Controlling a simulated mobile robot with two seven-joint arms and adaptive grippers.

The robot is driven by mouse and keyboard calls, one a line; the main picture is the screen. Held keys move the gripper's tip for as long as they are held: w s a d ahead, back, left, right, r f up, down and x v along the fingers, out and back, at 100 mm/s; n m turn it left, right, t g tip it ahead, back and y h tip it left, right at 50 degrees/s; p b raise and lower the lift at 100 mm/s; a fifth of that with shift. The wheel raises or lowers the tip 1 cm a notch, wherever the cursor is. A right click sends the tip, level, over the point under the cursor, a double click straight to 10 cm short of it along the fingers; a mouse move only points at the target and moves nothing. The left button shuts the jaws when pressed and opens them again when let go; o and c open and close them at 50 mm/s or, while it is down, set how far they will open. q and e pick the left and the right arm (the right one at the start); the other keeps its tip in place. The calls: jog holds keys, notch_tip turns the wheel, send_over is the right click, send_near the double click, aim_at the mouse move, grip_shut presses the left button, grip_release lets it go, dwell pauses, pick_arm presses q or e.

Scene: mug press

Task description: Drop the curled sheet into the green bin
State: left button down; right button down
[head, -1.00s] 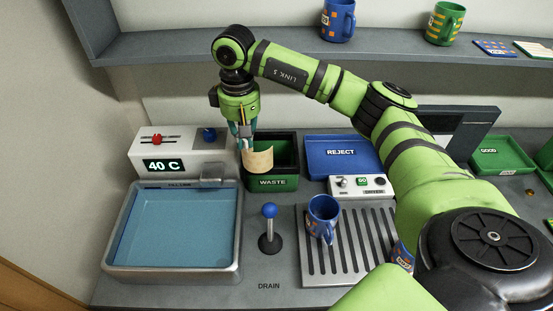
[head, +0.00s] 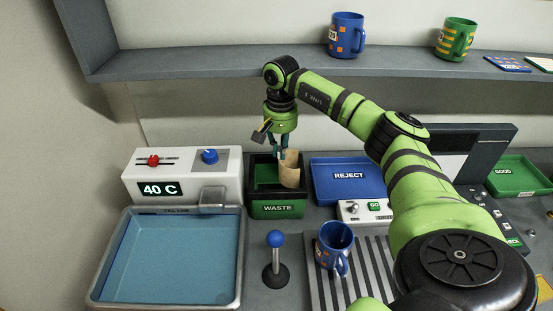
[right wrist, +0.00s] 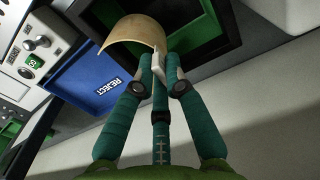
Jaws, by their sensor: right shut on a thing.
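The curled sheet (head: 289,170) is tan and bent into an arc. My right gripper (head: 281,152) is shut on it and points down over the green bin (head: 277,209), which is labelled WASTE. In the head view the sheet shows at the right part of the bin's opening. In the right wrist view the sheet (right wrist: 136,33) is pinched at one edge by the teal fingers of my right gripper (right wrist: 160,68), with the bin's dark opening (right wrist: 190,18) behind it. How far the sheet reaches below the rim I cannot tell. My left gripper is not in view.
A blue REJECT tray (head: 346,181) stands right of the bin. A white heater unit (head: 181,176) reading 40 C and a water basin (head: 165,258) are on the left. A blue-knobbed lever (head: 276,255) and a blue mug (head: 335,246) stand in front.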

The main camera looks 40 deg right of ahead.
notch_tip(320, 180, down, 5)
jog(key=b, duration=0.3)
jog(key=shift+w+r, duration=0.1)
jog(key=shift+r, duration=0.05)
jog(key=c, duration=1.2)
grip_release()
jog(key=shift+r, duration=0.1)
notch_tip(320, 180, up, 7)
jog(key=shift+r, duration=0.2)
